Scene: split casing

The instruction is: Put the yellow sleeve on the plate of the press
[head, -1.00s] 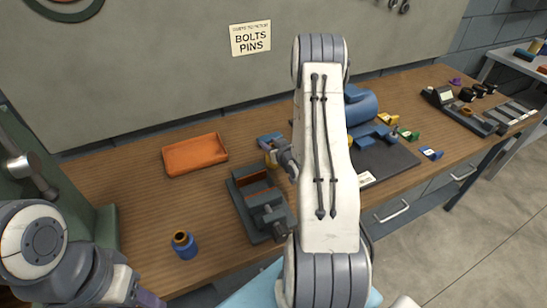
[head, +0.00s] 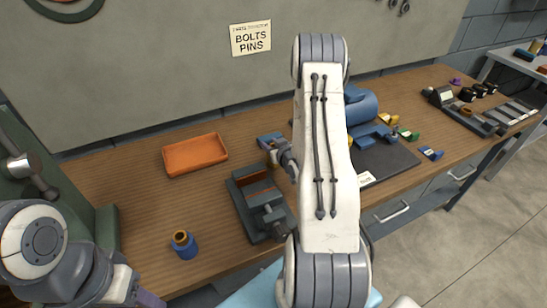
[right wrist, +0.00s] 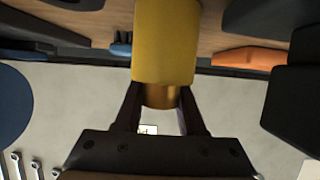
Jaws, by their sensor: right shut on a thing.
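The yellow sleeve (right wrist: 165,45) fills the upper middle of the right wrist view, with a brass-coloured end at its lower side. My right gripper (right wrist: 161,100) is shut on it, one dark finger on each side. In the head view my own right arm covers most of this gripper and the sleeve. The green press (head: 45,195), with a lever and a pale knob, stands at the left edge. My left arm covers part of it, and its plate cannot be made out. The left gripper is cut off at the lower left.
A blue sleeve (head: 185,247) with a brass-coloured top stands at the front left. An orange tray (head: 196,155) lies behind it, and a dark vice (head: 245,207) stands in the middle. A blue casing (head: 362,108) rests on a dark mat (head: 392,165). Bench wood is clear around the blue sleeve.

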